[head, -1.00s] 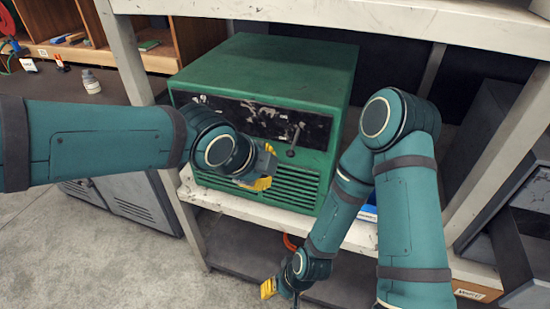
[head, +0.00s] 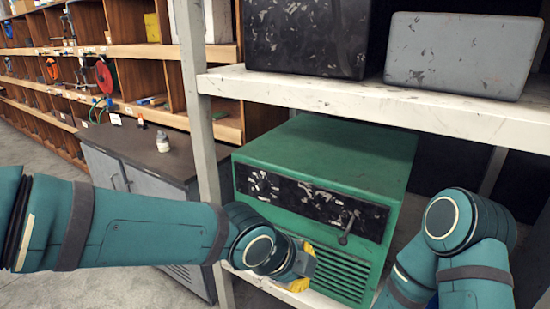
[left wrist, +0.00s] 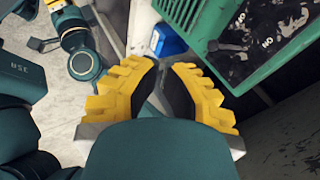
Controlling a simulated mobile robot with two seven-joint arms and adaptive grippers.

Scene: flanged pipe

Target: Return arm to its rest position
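My left arm reaches in from the left in the head view. Its gripper (head: 302,268) has yellow fingers and is in front of the lower front of the green machine (head: 340,160). In the left wrist view the two yellow fingers (left wrist: 168,68) are apart, with nothing held between them. My right arm (head: 470,235) is folded at the lower right of the head view, its gripper out of that frame. Part of the right gripper, with yellow on it (left wrist: 56,5), shows at the top left of the left wrist view; its opening is unclear.
The green machine, with a black panel and lever (head: 346,228), stands under a white shelf (head: 400,105) bearing a black box (head: 305,38) and a grey box (head: 462,55). A grey cabinet (head: 130,150) stands left. A blue object (left wrist: 170,40) lies beyond my left fingers.

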